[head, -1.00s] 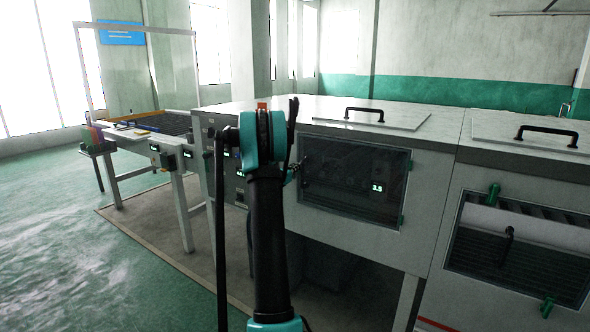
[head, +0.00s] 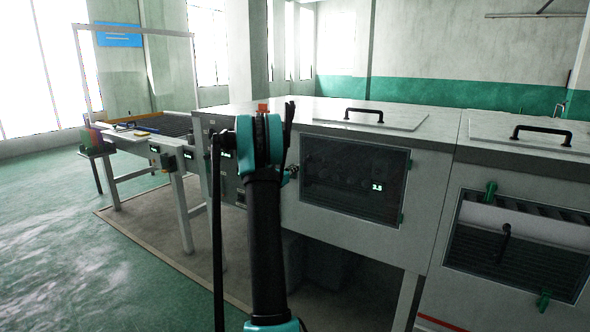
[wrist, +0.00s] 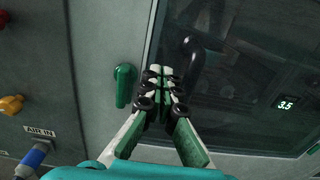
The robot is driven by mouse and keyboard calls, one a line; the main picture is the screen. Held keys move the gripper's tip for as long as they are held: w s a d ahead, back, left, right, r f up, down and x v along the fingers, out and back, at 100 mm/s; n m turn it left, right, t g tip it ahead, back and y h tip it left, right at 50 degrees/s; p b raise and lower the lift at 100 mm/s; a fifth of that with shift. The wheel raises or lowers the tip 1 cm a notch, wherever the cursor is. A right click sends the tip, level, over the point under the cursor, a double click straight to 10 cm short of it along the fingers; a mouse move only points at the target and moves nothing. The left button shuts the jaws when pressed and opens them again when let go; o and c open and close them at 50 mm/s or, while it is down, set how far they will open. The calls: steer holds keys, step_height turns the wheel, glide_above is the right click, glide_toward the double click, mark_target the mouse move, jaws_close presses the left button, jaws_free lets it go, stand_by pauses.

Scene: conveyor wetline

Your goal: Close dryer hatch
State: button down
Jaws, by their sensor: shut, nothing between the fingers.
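The dryer hatch (head: 345,205) is a dark glazed panel in the grey front of the middle machine, with a lit 3.5 readout behind it. It looks about flush with the front, but I cannot tell if it is fully shut. In the wrist view the hatch (wrist: 240,105) fills the right side, with a black handle (wrist: 191,62) on it. A green latch (wrist: 124,85) sits on the grey frame left of it. My gripper (wrist: 160,82) is shut and empty near the hatch's left edge, between latch and handle; contact is unclear. My arm mostly hides it in the head view.
Another glazed hatch (head: 510,255) with green fittings is at the right. Lids with black handles (head: 363,114) lie on top. A blue AIR IN fitting (wrist: 32,158) and coloured knobs stick out left of my gripper. A roller table (head: 165,124) stands at left; the left floor is clear.

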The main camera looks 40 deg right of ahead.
steer(key=v, duration=1)
